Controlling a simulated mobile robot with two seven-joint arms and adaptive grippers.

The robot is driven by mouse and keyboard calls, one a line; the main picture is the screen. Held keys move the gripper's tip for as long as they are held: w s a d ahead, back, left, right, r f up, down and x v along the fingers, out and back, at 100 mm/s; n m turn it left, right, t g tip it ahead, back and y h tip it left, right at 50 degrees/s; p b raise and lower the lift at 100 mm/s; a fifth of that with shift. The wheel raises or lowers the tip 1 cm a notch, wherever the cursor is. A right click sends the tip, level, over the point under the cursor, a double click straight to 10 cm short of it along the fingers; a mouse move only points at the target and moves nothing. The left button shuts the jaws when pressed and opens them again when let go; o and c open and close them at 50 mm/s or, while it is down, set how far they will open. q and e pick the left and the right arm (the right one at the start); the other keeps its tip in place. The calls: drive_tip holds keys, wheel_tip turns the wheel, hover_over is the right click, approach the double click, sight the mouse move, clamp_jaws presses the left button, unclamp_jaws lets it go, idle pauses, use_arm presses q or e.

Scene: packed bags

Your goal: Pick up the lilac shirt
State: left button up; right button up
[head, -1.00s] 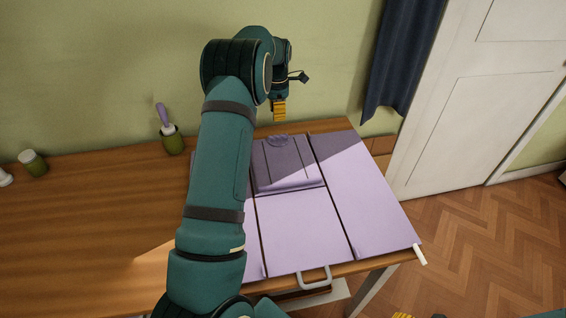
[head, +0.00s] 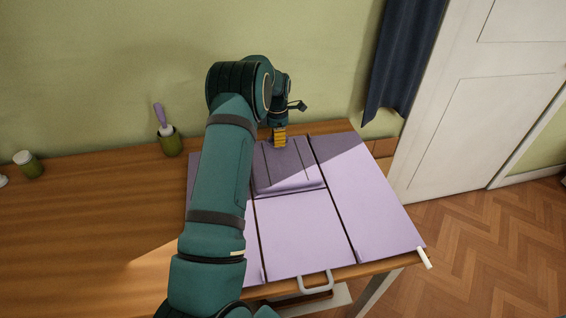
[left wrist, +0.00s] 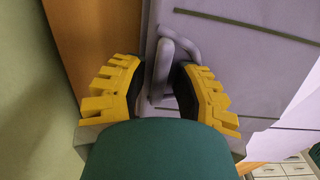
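The lilac shirt (head: 286,178) lies folded on the upper middle part of a lilac panelled board. My left gripper (head: 279,143) is lowered over the shirt's far edge, at its collar, and hides it in the head view. In the left wrist view my left gripper (left wrist: 160,98) is open, with its yellow fingers spread on both sides of the raised, loop-like collar of the shirt (left wrist: 180,48). A gap shows between the fingers, and I cannot tell whether either touches the cloth. My right gripper is not in view.
The lilac board (head: 370,205) lies on the wooden table (head: 90,220), with a grey handle (head: 315,282) at its front. A green pot (head: 170,143) with a lilac-handled tool and a green, white-lidded jar (head: 28,164) stand at the back left. The table's left is clear.

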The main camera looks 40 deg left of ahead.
use_arm(q)
clamp_jaws()
